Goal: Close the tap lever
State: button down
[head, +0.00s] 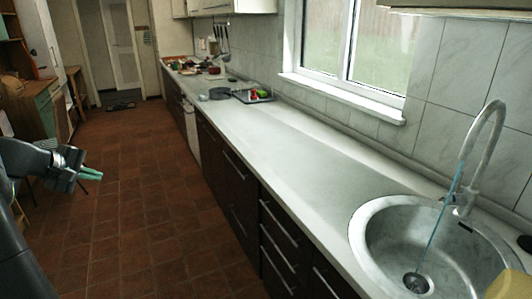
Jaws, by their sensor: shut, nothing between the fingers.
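The grey tap (489,125) stands at the back edge of the round sink (368,225) on the right. Its curved spout arches over the basin. A thin blue stream of water (437,225) runs from the spout down to the drain. A small lever (451,198) seems to stick out at the tap's base; its exact position is hard to tell. My gripper (92,174), with teal fingertips, is at the far left over the floor, well away from the tap. It is shut and empty.
A long pale counter (290,150) runs from the sink to the back, with dark drawers (283,235) below. A dark tray with food (252,96) and a dark pan (220,93) stand farther back. The tiled floor (150,200) is clear. A yellowish object (510,285) shows at bottom right.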

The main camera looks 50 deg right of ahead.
aim_at(457, 194)
jog(key=z, duration=1.85)
jog(key=i+l+z, duration=0.45)
jog(key=i+z, duration=0.25)
jog(key=i, duration=0.05)
